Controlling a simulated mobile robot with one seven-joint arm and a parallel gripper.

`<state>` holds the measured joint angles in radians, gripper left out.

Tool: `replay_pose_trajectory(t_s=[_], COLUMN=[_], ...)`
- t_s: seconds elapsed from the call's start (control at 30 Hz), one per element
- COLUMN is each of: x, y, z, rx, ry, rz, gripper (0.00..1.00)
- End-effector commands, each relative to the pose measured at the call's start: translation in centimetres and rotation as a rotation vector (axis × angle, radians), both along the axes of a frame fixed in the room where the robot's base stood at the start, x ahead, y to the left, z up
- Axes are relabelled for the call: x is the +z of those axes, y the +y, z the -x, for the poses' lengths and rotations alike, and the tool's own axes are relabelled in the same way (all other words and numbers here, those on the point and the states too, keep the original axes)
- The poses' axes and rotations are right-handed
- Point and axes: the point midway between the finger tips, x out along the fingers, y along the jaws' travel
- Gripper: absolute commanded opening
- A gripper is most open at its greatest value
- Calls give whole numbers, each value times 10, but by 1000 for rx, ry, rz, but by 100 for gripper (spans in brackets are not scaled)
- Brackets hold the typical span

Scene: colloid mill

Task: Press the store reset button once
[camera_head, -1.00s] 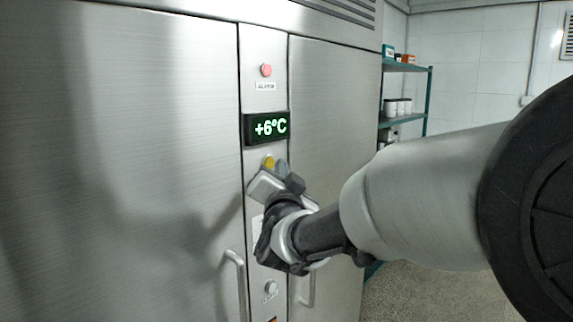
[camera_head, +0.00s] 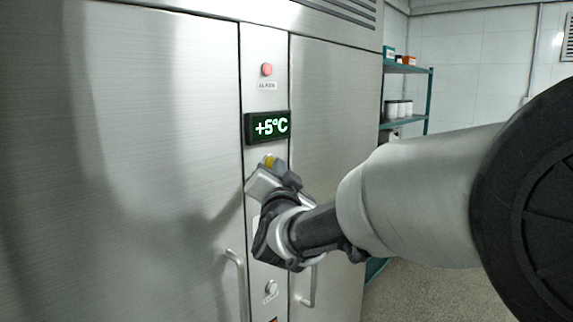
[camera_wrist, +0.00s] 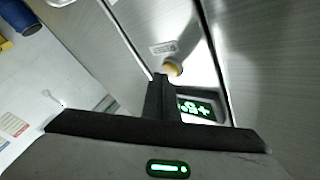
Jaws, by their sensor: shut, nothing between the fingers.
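A yellow button (camera_head: 269,161) sits on the narrow steel panel below the green temperature display (camera_head: 267,127), which reads +5°C. It also shows in the wrist view (camera_wrist: 172,68), beside a small label (camera_wrist: 163,48) that is too small to read surely. My gripper (camera_head: 274,174) is shut and empty, its tips right by the yellow button; I cannot tell whether they touch it. The shut fingers also show in the wrist view (camera_wrist: 160,88). A red button (camera_head: 267,69) labelled ALARM is above the display. A pale button (camera_head: 271,287) is low on the panel.
Steel cabinet doors (camera_head: 150,130) with bar handles (camera_head: 236,280) flank the panel. My arm comes in from the right. A green shelf rack (camera_head: 405,120) with jars stands at the back right. Floor is open at lower right.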

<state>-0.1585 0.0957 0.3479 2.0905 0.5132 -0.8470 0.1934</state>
Motion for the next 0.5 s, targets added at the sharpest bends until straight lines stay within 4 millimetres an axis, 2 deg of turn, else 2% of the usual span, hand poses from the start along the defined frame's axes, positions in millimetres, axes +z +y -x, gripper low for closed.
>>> replay_pose_trajectory(t_s=[0.5], x=[0], y=[5], z=[-3], rx=[1], ry=[-1], rz=[0], gripper=[0])
